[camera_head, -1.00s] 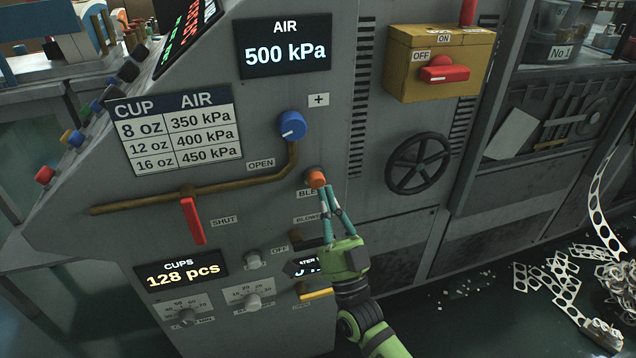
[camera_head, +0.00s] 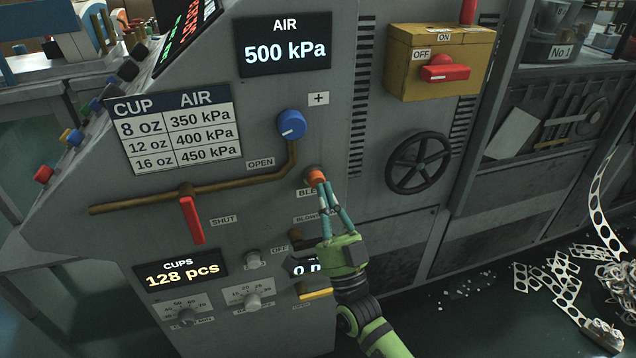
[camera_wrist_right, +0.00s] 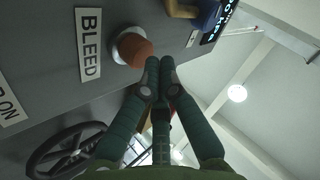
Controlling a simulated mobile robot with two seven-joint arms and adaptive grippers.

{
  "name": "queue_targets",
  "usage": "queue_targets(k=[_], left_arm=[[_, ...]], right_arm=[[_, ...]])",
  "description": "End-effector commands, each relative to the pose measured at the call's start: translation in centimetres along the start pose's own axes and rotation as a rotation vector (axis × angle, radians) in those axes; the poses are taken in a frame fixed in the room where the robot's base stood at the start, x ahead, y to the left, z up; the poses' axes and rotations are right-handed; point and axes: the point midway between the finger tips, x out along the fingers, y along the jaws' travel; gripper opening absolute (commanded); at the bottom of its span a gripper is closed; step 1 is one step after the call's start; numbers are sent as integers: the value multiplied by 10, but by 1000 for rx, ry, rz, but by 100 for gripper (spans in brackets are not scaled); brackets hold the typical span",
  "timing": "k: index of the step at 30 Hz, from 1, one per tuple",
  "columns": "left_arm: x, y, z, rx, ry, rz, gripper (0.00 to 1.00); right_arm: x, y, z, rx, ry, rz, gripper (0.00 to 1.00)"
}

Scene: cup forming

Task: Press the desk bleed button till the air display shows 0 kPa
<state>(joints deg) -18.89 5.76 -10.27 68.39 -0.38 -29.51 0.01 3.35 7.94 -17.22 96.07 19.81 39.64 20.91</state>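The orange bleed button (camera_head: 316,175) sits in a metal collar on the grey desk panel, above the partly hidden BLEED label. It also shows in the right wrist view (camera_wrist_right: 134,48), next to the full BLEED label (camera_wrist_right: 90,44). The air display (camera_head: 285,47) reads 500 kPa. My right gripper (camera_head: 321,187) is shut and empty, its fingertips together just below the button in the head view. In the right wrist view the fingertips (camera_wrist_right: 160,66) are close beside the button; I cannot tell whether they touch it. My left gripper is not in view.
A blue knob (camera_head: 291,124) and a brown pipe (camera_head: 240,182) with a red lever (camera_head: 192,219) are left of the button. A black handwheel (camera_head: 418,163) and a yellow switch box (camera_head: 405,66) are to the right. The cups display (camera_head: 181,272) reads 128 pcs.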

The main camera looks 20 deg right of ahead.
Motion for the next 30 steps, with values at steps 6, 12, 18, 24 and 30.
queue_targets(k=[6, 12, 18, 24, 30], left_arm=[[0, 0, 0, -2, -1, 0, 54], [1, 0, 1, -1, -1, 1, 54], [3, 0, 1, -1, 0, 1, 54], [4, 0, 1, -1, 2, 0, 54], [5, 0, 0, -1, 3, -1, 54]], right_arm=[[0, 0, 0, 0, 0, 0, 0], [1, 1, 1, 0, 1, 0, 0], [3, 2, 2, 0, 1, 0, 0], [4, 4, 4, 0, 0, 0, 0], [6, 5, 5, 0, 1, 0, 0]])
